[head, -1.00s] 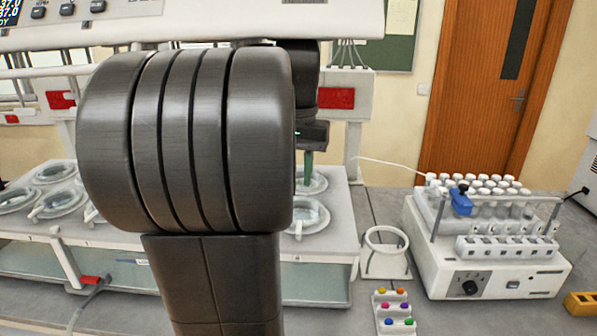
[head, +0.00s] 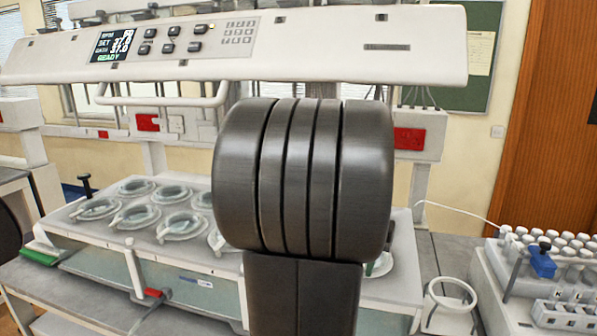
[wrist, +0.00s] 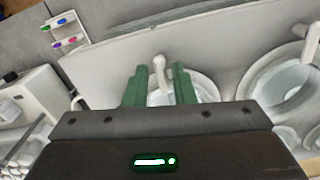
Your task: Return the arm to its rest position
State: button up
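My arm fills the middle of the head view, with its large dark ribbed joint in front of the bath. My gripper (wrist: 160,68) shows in the wrist view as two green fingers standing apart. The gap between them holds nothing gripped. A white lid handle (wrist: 160,65) shows beyond the gap, on a round vessel under the fingers; I cannot tell the height between them. In the head view my gripper is almost wholly hidden behind the arm joint.
The dissolution bath (head: 100,235) has several round lidded vessels and a control head (head: 330,62) overhanging it. A tube rack unit (head: 520,290) and a white ring holder (head: 449,297) stand to the right. In the wrist view, a small rack with coloured pieces (wrist: 62,32) is upper left.

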notch_tip(320, 180, down, 2)
jog(key=shift+f, duration=0.15)
dwell(0.4)
